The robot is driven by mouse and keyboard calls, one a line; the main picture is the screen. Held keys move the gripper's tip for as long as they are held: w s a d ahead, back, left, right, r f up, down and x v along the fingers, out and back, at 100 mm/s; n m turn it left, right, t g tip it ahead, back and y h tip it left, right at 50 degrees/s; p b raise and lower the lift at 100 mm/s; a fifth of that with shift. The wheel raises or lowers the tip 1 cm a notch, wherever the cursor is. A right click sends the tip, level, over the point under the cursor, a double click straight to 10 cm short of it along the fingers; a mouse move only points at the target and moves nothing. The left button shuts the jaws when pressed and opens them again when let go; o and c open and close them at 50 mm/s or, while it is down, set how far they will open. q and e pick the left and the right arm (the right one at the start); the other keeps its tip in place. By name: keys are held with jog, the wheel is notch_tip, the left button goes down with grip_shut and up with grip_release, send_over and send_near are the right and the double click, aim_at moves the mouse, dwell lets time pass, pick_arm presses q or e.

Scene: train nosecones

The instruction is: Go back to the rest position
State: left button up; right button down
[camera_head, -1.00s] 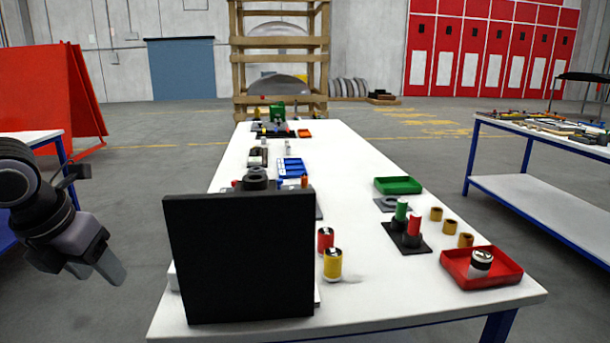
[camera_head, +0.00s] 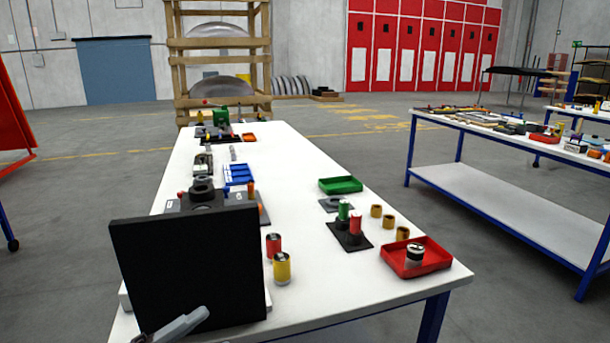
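What appears to be my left gripper (camera_head: 180,327) shows only in part at the bottom edge of the head view, left of centre. A light grey finger points up and to the right, in front of the lower part of a black upright panel (camera_head: 188,265). The rest of this gripper and its arm are cut off by the frame, so its opening cannot be told. No held thing is visible at it. My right gripper is not in view.
The black panel stands at the near left of the long white table (camera_head: 340,290). A yellow can (camera_head: 282,269), a red can (camera_head: 273,246), a red tray (camera_head: 424,264) and a green tray (camera_head: 340,186) lie to its right. Another table (camera_head: 480,190) stands at right, beyond open floor.

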pick_arm(q)
jog(key=a+f+n+t+y, duration=0.45)
jog(key=f+n+y, duration=0.3)
jog(key=n, duration=0.35)
jog(key=s+f+n+g+y+p, duration=0.1)
jog(key=s+f+n+g+y, duration=0.2)
jog(key=f, duration=0.7)
jog(key=s+a+f+n+g+y+p, duration=0.1)
jog(key=s+f+n+g+y, duration=0.2)
jog(key=s+f+n+y, duration=0.2)
jog(key=s+f+n, duration=0.2)
jog(key=s+f, duration=0.2)
jog(key=shift+s+a+f+n, duration=0.25)
jog(key=shift+s+f+n, duration=0.05)
jog(key=shift+f+n, duration=0.1)
